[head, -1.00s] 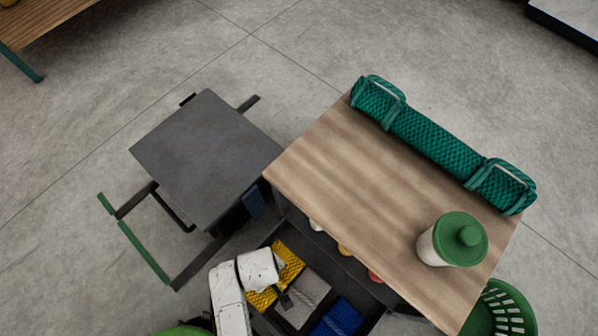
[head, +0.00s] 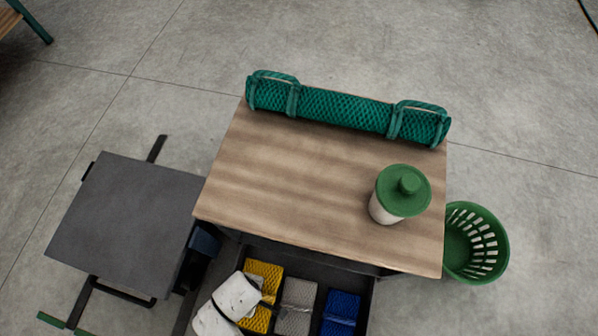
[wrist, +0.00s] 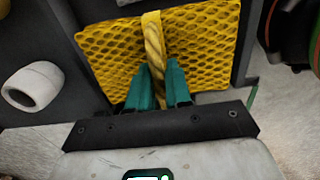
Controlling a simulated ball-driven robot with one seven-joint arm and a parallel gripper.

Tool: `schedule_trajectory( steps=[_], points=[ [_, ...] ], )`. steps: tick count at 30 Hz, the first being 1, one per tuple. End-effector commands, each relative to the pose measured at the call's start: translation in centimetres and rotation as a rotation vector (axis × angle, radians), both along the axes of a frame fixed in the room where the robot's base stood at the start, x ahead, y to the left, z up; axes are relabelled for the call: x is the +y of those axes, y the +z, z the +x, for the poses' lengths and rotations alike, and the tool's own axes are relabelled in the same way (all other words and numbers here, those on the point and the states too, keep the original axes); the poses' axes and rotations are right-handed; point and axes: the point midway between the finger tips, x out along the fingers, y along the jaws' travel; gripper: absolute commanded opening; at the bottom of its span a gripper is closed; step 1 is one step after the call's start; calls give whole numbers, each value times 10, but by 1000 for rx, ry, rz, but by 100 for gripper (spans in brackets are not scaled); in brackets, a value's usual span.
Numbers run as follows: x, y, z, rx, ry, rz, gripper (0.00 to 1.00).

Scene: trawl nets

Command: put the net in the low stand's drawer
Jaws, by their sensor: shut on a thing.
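The low stand (head: 320,190) has a wooden top, and its dark drawer (head: 300,258) is pulled open at the front. A yellow net (head: 264,272) lies at the drawer's left side; it also shows in the wrist view (wrist: 205,45). My gripper (wrist: 158,76) has teal fingers shut on the twisted yellow rope across this net. In the head view my gripper (head: 264,303) is at the net, and my white wrist covers its lower left part. A grey net (head: 297,300) and a blue net (head: 341,308) lie to its right in the drawer.
A rolled green net (head: 345,108) lies along the stand's back edge. A green-lidded jar (head: 401,195) stands on the top at right. A green basket (head: 476,243) is on the floor at right. A dark grey stool or chair (head: 125,225) stands close at left.

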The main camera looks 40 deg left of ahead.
Motion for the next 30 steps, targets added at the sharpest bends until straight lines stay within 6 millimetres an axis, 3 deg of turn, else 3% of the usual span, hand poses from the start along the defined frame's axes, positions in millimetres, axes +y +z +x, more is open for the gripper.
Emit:
schedule_trajectory(
  steps=[1, 9, 22, 30],
  points=[
    [0, -12, 0, 0, 0, 1, 0],
    [1, -38, 0, 0, 0, 1, 0],
    [1, -49, 0, 0, 0, 1, 0],
    [0, -96, 0, 0, 1, -1, 0]
  ],
)
